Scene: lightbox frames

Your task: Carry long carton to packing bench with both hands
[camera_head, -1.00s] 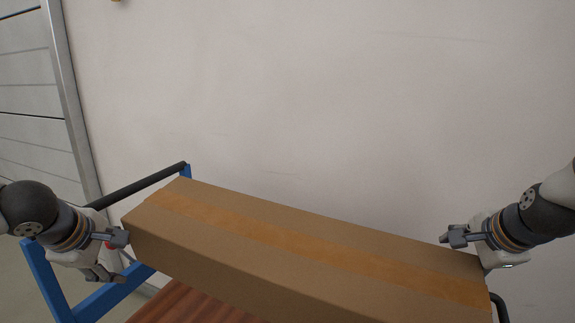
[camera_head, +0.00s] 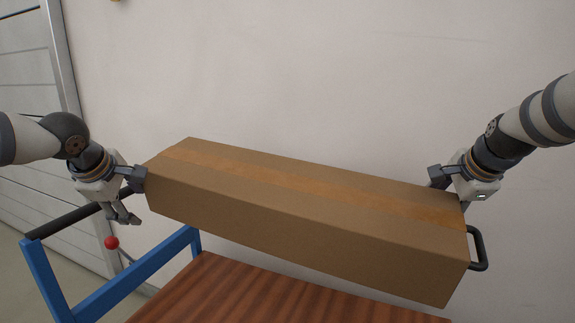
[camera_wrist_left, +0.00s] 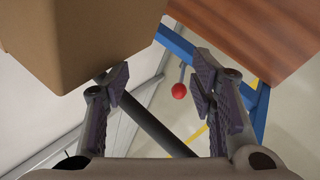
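The long brown carton (camera_head: 300,215) with a tape strip along its top is level between my two arms. It appears raised above the wooden top of a blue-framed cart (camera_head: 240,290). My left gripper (camera_head: 131,198) is at the carton's left end, with one finger against or very near it. The left wrist view shows its fingers (camera_wrist_left: 165,90) apart with nothing between them, and the carton (camera_wrist_left: 80,40) beside one finger. My right gripper (camera_head: 450,184) is at the right end, at the far side.
The cart has a blue rail (camera_head: 135,275) and a black push bar (camera_head: 65,220) on the left, and a black handle (camera_head: 479,250) at the right. A red ball-shaped knob (camera_head: 111,242) is under my left gripper. A pale wall (camera_head: 330,80) stands behind.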

